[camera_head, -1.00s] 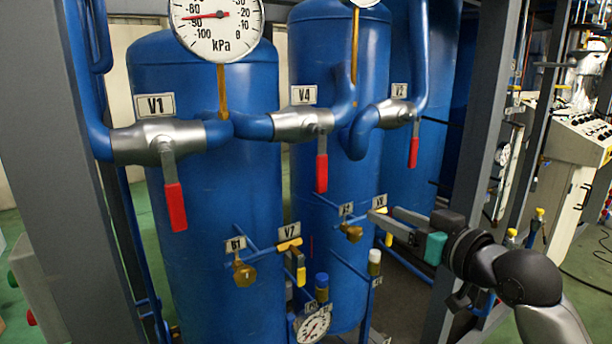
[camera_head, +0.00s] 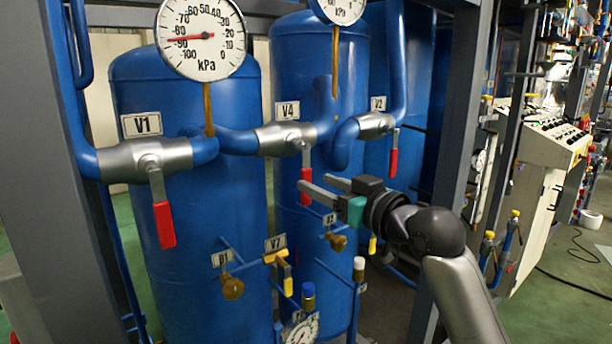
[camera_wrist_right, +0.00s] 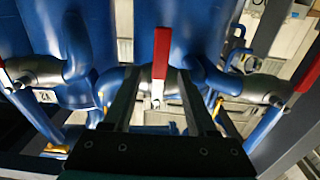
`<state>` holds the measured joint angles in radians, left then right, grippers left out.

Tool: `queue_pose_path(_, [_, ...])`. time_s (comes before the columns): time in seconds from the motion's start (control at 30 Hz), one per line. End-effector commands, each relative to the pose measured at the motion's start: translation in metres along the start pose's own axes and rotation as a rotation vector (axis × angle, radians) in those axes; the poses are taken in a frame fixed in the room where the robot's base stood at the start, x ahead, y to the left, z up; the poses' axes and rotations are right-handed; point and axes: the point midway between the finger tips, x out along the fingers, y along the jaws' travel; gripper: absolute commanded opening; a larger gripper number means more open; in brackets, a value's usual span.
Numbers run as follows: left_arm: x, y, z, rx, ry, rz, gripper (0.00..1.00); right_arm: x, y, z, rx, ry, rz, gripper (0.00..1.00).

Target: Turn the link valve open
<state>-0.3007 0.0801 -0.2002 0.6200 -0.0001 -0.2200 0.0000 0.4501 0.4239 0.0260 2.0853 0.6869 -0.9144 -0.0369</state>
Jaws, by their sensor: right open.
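Three silver valves with red lever handles sit on the blue pipes. The V4 handle (camera_head: 306,172) hangs straight down. The V1 handle (camera_head: 164,225) at left and the V2 handle (camera_head: 394,162) at right also hang down. No label reads "link". My right gripper (camera_head: 318,185) is open, with its fingertips close to the V4 handle's lower part. One finger overlaps the handle in the head view. In the right wrist view the red handle (camera_wrist_right: 161,52) shows between and beyond the fingers; contact cannot be told. My left gripper is not in view.
Blue tanks (camera_head: 195,255) stand behind the valves. A gauge (camera_head: 200,38) stands above V1. Small brass valves (camera_head: 232,287) and a yellow-handled valve V7 (camera_head: 276,257) sit below. A grey frame post (camera_head: 460,120) stands at right, near my right arm.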

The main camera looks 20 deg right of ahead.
Motion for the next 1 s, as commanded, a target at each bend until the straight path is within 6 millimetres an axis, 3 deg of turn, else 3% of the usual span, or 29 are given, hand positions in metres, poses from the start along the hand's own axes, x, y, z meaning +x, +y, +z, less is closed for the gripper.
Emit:
queue_pose_path(0.3, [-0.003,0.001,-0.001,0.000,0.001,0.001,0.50,0.040,0.000,-0.001,0.002,0.002,0.000,0.57])
queue_pose_path(0.77, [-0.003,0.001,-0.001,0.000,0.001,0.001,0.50,0.049,0.000,0.000,0.001,0.001,0.000,0.57])
queue_pose_path(1.0, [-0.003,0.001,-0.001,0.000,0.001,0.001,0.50,0.049,0.000,0.000,0.001,0.001,0.000,0.30])
